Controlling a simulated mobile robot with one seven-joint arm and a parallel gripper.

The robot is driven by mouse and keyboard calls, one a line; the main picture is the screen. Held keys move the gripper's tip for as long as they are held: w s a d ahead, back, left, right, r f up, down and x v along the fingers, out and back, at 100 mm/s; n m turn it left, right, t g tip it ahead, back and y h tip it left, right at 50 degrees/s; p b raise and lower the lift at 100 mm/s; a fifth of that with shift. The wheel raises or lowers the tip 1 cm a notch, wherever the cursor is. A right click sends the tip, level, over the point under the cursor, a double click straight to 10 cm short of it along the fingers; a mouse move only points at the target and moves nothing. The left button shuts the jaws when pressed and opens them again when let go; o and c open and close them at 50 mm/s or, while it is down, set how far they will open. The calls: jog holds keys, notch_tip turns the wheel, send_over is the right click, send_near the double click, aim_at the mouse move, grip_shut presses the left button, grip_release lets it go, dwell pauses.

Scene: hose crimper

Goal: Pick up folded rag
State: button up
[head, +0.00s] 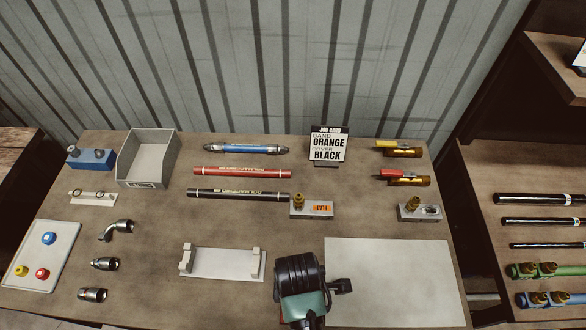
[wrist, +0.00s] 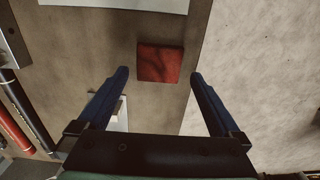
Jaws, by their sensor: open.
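The folded rag (wrist: 160,62) is a small dark red square lying flat on the brown table near its edge, seen in the wrist view. My gripper (wrist: 159,76) is open, with its two blue fingers reaching toward the rag, one tip to each side of it. I see nothing held between the fingers. How high the fingertips are above the table is hard to tell.
A pale sheet (head: 392,282) lies at the table's front right. A white cradle (head: 222,264) stands left of my arm. Metal fittings, red, blue and black hoses, a grey bin (head: 147,160) and a job card (head: 328,147) stand farther off. Beyond the table edge is pale floor (wrist: 270,80).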

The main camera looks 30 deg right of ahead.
jog(key=shift+f+p, duration=0.55)
jog(key=shift+f, duration=2.15)
jog(key=c, duration=1.2)
jog(key=shift+r, duration=0.15)
